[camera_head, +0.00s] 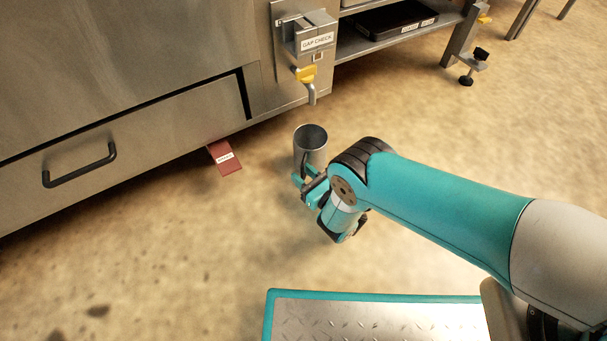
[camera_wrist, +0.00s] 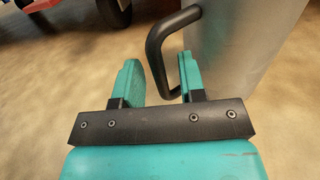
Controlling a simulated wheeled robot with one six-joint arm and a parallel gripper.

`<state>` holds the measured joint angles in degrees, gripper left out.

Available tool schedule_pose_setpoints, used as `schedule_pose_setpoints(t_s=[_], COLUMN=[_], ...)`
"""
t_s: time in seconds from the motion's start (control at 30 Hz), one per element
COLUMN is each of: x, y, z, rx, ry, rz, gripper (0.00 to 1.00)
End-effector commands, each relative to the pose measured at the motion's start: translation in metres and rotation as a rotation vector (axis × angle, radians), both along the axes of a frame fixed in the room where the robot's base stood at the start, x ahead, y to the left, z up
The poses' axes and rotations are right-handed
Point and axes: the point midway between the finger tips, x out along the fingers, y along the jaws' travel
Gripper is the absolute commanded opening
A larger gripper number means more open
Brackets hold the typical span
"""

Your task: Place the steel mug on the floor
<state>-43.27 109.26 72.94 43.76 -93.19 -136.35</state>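The steel mug (camera_head: 309,153) is a grey cylinder, upright with its open top up, close to the floor in front of the cabinet. I cannot tell whether its base touches the floor, as my gripper hides part of it. My gripper (camera_head: 300,182) is at its near side. In the wrist view the mug's grey wall (camera_wrist: 245,55) is at the right, with its black handle (camera_wrist: 157,52) reaching left. The handle's bar lies between the two teal fingers of my gripper (camera_wrist: 160,75). The right finger is inside the handle loop. The fingers stand apart, with gaps beside the bar.
A steel cabinet with a drawer (camera_head: 120,150) stands behind and left. A red tag (camera_head: 225,157) sticks out below it. A gap-check fixture (camera_head: 311,42) with a yellow part hangs above the mug. A black tray (camera_head: 395,20) lies on a shelf. The floor (camera_head: 470,150) to the right is clear.

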Motion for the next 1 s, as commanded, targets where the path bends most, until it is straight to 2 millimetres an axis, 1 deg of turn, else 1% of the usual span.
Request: schedule_pose_setpoints(t_s=[0.03, 0.27, 0.7, 0.8, 1.0], x=[-0.001, -0.017, -0.072, -0.08, -0.084], y=[-0.001, -0.018, -0.074, -0.082, -0.086], z=[0.004, 0.009, 0.005, 0.003, 0.001], rx=[0.0, -0.001, -0.001, -0.001, 0.0], ry=[0.001, 0.003, 0.001, 0.001, -0.001], rz=[0.0, -0.001, -0.002, -0.001, 0.0], gripper=[0.37, 0.37, 0.37, 0.37, 0.37])
